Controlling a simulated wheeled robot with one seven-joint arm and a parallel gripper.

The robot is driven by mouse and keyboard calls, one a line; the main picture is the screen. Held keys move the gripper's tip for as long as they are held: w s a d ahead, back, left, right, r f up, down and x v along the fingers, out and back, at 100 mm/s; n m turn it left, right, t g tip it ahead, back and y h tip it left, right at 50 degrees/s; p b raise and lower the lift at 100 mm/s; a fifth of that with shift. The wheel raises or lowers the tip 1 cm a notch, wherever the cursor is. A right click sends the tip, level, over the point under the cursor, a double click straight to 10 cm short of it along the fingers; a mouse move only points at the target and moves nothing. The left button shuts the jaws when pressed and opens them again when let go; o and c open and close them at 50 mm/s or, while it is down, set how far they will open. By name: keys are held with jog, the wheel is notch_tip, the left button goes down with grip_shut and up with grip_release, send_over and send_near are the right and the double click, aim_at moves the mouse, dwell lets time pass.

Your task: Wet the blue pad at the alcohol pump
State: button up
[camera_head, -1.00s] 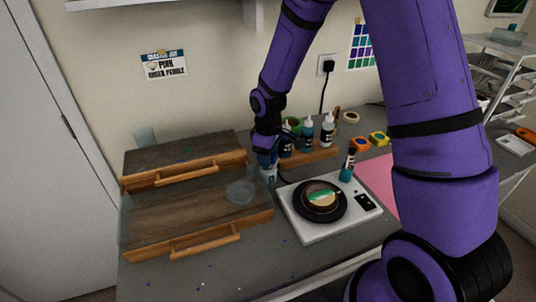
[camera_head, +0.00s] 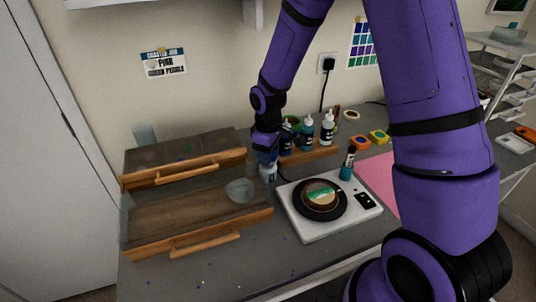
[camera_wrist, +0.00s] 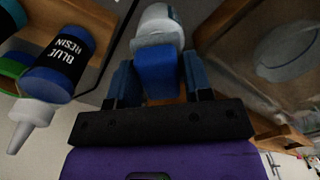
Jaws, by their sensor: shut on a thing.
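My gripper (camera_wrist: 157,88) is shut on the blue pad (camera_wrist: 158,70), which sits between its two fingers. A whitish pump bottle (camera_wrist: 160,22) is right beyond the pad in the wrist view. The pad's far end meets or overlaps the bottle top in the picture; I cannot tell whether they touch. In the head view, my gripper (camera_head: 266,158) is low over the bench beside the drawer unit, with the pale bottle (camera_head: 268,173) just under it. The pad is hard to make out there.
Resin bottles (camera_head: 307,134) stand in a wooden rack just right of the gripper; a blue resin bottle (camera_wrist: 60,62) is close in the wrist view. Left is the wooden drawer unit (camera_head: 200,243) with a clear cup (camera_head: 240,190). A white scale-like device (camera_head: 328,225) holds a round piece in front.

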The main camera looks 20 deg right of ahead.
jog(key=shift+r, duration=3.2)
